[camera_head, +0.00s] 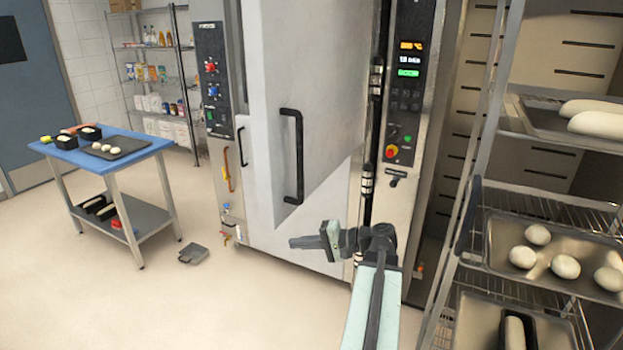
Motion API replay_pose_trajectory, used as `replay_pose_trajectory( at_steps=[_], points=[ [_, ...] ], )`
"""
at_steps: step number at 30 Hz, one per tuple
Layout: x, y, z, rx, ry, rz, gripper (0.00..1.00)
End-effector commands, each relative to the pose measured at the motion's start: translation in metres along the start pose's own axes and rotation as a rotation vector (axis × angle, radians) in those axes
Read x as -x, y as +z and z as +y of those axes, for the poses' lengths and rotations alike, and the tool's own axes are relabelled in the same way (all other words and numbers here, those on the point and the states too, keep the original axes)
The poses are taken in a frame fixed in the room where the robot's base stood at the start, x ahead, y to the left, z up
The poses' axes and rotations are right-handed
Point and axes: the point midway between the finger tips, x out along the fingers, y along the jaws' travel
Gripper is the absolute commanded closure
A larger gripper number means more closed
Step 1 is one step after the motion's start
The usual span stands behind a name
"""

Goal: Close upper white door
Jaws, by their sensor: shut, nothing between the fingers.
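The tall white door (330,90) fills the middle of the view, with a long black vertical handle (292,155) near its left side. Dark hinges show along its right edge, beside a dark gap. The door appears to stand out at an angle from the oven front, but I cannot tell how far. My gripper (308,242) is in front of the door's lower part, below and slightly right of the handle. It is shut and empty. I cannot tell whether it touches the door. My arm hides part of the floor and the oven's base.
A control panel (409,75) stands right of the door, another (212,80) left. A rack (470,190) with trays of dough is close on the right. A blue-topped table (150,150) stands left on open floor, with a grey object (192,253) nearby. Wire shelves (150,55) are behind.

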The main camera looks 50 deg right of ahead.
Motion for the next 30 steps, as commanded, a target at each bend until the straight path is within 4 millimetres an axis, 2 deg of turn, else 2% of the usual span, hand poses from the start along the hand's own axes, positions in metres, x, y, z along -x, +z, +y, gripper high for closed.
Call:
replay_pose_trajectory(
  at_steps=[1,3,6,9,12,16,24,30],
  points=[
    [0.044,-0.015,-0.028,-0.014,-0.069,0.066,1.0],
    [0.087,-0.028,-0.046,-0.022,-0.152,0.134,1.0],
    [0.127,-0.036,-0.061,-0.024,-0.23,0.195,1.0],
    [0.143,-0.039,-0.066,-0.023,-0.262,0.219,1.0],
    [0.144,-0.039,-0.065,-0.022,-0.267,0.221,1.0],
    [0.133,-0.041,-0.067,-0.022,-0.266,0.219,1.0],
    [0.083,-0.052,-0.081,-0.022,-0.264,0.216,1.0],
    [0.056,-0.059,-0.088,-0.022,-0.264,0.217,1.0]
  ],
)
